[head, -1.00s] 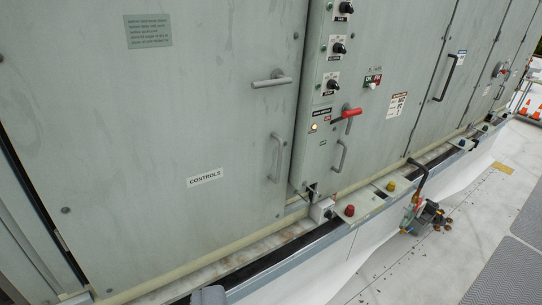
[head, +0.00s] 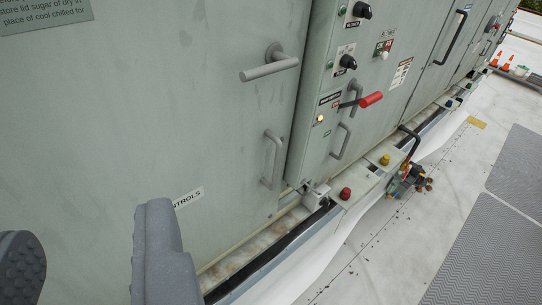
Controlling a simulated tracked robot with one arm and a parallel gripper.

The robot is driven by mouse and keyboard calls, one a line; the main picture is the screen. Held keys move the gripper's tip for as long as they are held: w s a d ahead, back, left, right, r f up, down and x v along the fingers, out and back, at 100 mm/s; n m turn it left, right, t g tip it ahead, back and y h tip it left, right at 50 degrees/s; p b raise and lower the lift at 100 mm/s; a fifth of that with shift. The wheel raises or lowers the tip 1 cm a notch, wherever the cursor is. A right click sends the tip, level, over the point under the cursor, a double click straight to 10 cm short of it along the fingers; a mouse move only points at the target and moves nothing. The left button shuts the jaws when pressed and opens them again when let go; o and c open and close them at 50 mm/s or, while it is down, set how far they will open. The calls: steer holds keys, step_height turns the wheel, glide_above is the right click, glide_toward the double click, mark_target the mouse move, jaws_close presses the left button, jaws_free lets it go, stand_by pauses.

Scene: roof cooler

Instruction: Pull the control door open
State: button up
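The control door (head: 120,110) is a large grey-green panel that fills the left of the head view. It looks closed. Its CONTROLS label (head: 188,198) is partly hidden behind my gripper. A grey lever handle (head: 270,64) sticks out near the door's right edge, lying roughly level. A grey D-shaped pull handle (head: 272,160) stands below it. My gripper (head: 90,240) shows at the lower left, with its two grey fingers wide apart and nothing between them. It is left of and below both handles and apart from them.
A switch panel (head: 318,160) with black knobs and a red-tipped lever (head: 371,99) adjoins the door's right edge. A ledge below carries a small grey box (head: 316,195) and a red cap (head: 345,194). Valve fittings (head: 408,180) stand further right. Pale roof floor (head: 400,240) lies open at lower right.

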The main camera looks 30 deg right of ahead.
mark_target(278, 167)
steer(key=w+d+f+t+h, duration=0.1)
steer(key=w+d+f+h, duration=0.1)
steer(key=w+d+f, duration=0.5)
steer(key=w+d+f+t+h, duration=0.1)
steer(key=w+d+f+h, duration=0.15)
steer(key=w+d, duration=0.85)
steer(key=w+d+f+n+y, duration=0.1)
steer(key=d+f+y, duration=0.15)
steer(key=f, duration=0.65)
steer(key=w+d+f+y, duration=0.2)
steer(key=d+f, duration=0.1)
steer(key=f, duration=0.5)
steer(key=w+d+f+n+y, duration=0.1)
steer(key=d+f+y, duration=0.15)
steer(key=f, duration=0.65)
steer(key=w, duration=0.4)
steer(key=w+a, duration=0.1)
steer(key=w, duration=0.4)
steer(key=w+a, duration=0.1)
steer(key=w, duration=0.3)
steer(key=shift+w+a+p, duration=0.1)
steer(key=shift+w+p, duration=0.05)
steer(key=shift+p, duration=0.2)
